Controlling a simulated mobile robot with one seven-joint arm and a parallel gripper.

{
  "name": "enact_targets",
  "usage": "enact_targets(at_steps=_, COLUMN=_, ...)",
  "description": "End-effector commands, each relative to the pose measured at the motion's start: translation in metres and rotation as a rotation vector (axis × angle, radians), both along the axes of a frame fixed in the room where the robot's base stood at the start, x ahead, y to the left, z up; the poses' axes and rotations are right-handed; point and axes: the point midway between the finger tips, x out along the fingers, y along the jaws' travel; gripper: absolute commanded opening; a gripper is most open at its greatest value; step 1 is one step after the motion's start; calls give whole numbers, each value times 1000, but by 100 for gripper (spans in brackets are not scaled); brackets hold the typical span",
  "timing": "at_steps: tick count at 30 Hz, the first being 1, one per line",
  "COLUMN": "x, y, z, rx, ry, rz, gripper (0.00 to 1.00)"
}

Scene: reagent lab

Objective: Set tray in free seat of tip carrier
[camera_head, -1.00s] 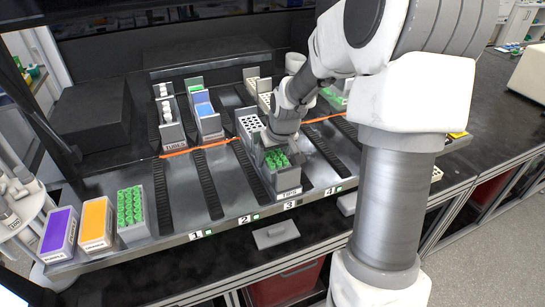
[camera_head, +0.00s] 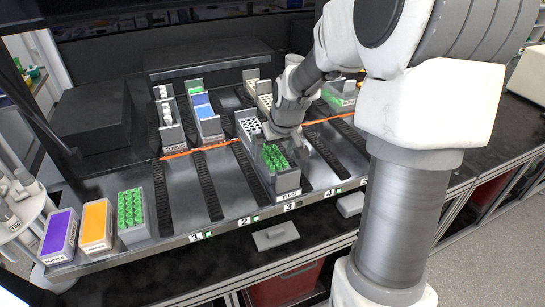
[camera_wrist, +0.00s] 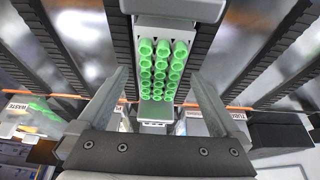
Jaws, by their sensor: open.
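A tray of green tips (camera_head: 274,158) sits level in the front of the grey tip carrier (camera_head: 289,195), which has a TIPS label on its front end. In the wrist view the green tray (camera_wrist: 163,62) shows ahead, between and beyond the two spread fingers (camera_wrist: 160,84). The gripper is open with nothing between its fingers. Its tips are partly hidden in the head view.
Purple (camera_head: 59,233), orange (camera_head: 97,222) and green (camera_head: 131,208) boxes stand at the deck's left front. A TUBES carrier (camera_head: 174,135) and a carrier with a blue box (camera_head: 205,112) stand further back. Orange tape (camera_head: 200,148) crosses the tracks. The front left tracks are bare.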

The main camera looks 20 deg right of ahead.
Motion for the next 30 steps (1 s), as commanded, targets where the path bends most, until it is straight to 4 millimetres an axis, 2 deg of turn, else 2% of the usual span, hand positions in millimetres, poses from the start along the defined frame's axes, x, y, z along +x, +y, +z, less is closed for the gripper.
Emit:
enact_targets(at_steps=1, x=-4, y=-1, z=13, rx=-3, ry=-5, rz=-2, gripper=100)
enact_targets(at_steps=6, x=-16, y=-1, z=43, rx=-4, ry=-4, rz=-2, gripper=100)
enact_targets(at_steps=12, x=-27, y=0, z=68, rx=-2, ry=-3, rz=-2, gripper=100)
enact_targets(at_steps=18, x=-32, y=0, z=78, rx=-1, ry=-1, rz=0, gripper=100)
enact_targets(at_steps=30, x=-32, y=0, z=78, rx=0, ry=0, rz=0, gripper=100)
